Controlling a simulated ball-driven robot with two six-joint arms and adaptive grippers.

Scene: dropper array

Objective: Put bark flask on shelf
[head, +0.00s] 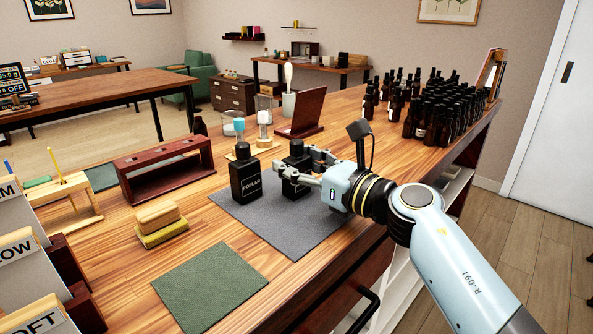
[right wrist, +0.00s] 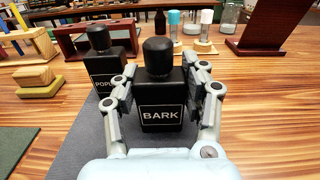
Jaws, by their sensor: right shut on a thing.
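The bark flask (right wrist: 161,113) is a black, square-sided bottle with a black cap and a "BARK" label. In the head view it (head: 294,187) is partly hidden by the fingers. My right gripper (head: 299,170) is shut on its sides; the fingers also show on both sides of it in the right wrist view (right wrist: 161,88). The flask is upright at the grey mat (head: 290,232); I cannot tell whether its base touches. A low red-brown wooden shelf (head: 128,163), open at the front, stands farther back to the left. My left gripper is not in view.
A similar black "POPLAR" flask (head: 245,180) stands close left of the bark flask. Sponge-like blocks (head: 160,224) and a green mat (head: 210,285) lie left. Sand timers (head: 264,115) and a tilted wooden stand (head: 303,112) are behind. Many brown bottles (head: 440,115) crowd the right.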

